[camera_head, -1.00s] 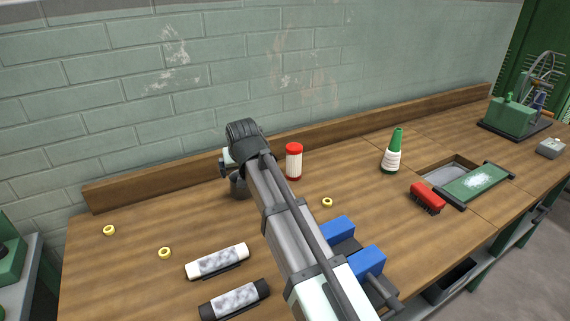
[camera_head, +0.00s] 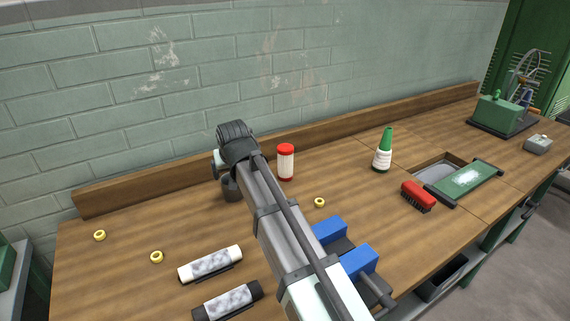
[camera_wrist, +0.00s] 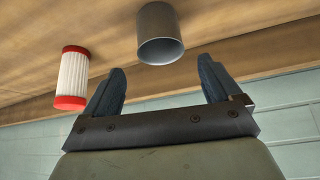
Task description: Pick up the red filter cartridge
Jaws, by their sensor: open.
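The red filter cartridge (camera_head: 285,162) stands upright on the bench near the back ledge, white and pleated with a red top, just right of my arm's end in the head view. In the wrist view the cartridge (camera_wrist: 72,78) shows red bands at both ends and lies to the left, outside the fingers. My gripper (camera_wrist: 165,82) is open, its two dark fingers apart with nothing between them. A grey metal cup (camera_wrist: 160,35) lies beyond the fingertips, roughly in line with the gap. In the head view my fingers are hidden behind my arm.
Yellow rings (camera_head: 320,202), a white roll (camera_head: 210,264) and a black-ended roll (camera_head: 228,301) lie nearer. A blue vise (camera_head: 345,247) sits by my arm. A wooden ledge (camera_head: 340,137) runs behind.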

